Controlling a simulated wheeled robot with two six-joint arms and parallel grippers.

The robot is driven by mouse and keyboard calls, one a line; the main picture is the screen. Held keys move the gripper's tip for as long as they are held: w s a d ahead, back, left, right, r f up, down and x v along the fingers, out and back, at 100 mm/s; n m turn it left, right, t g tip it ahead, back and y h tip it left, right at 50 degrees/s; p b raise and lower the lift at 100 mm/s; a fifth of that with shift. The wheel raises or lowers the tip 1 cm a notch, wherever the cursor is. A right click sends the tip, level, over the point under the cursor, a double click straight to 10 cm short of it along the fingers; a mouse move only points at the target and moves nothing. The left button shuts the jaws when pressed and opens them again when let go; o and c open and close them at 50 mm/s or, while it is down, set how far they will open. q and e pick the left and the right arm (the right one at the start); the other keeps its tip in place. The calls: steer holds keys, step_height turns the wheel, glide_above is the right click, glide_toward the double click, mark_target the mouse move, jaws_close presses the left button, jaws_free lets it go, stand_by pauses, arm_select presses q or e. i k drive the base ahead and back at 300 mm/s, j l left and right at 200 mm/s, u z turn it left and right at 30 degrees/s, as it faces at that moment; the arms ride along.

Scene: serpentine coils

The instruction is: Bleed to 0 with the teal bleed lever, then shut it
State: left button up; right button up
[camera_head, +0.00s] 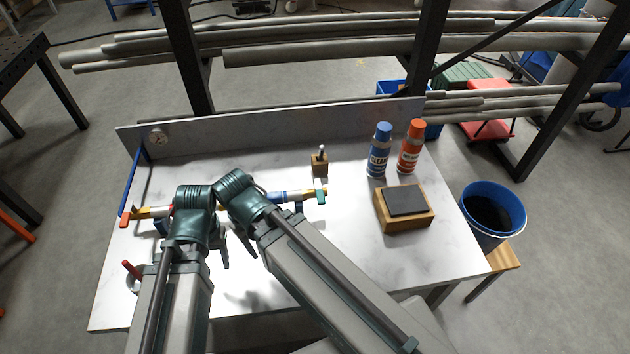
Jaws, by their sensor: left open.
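A pipe assembly lies across the white table behind my arms. A small teal piece (320,194), which looks like the bleed lever, stands at its right end; its exact angle is too small to read. An orange-tipped lever (125,220) is at the left end. My left gripper (238,258) appears open and empty above the table, well left of the teal piece. My right gripper's fingers are not distinguishable behind its wrist. The arms hide the assembly's middle.
A small wooden block with a pin (320,165), blue (379,150) and orange (411,147) bottles, and a wooden box with a dark pad (404,222) stand to the right. A red-handled part (131,269) is at front left. A blue bucket (520,220) stands beyond the table.

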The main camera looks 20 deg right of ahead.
mark_target(319, 192)
steer(key=k+z, duration=0.1)
steer(key=k, duration=0.55)
steer(key=z, duration=1.4)
steer(key=k+j+z, duration=0.15)
steer(key=j, duration=0.25)
steer(key=k+j, duration=0.05)
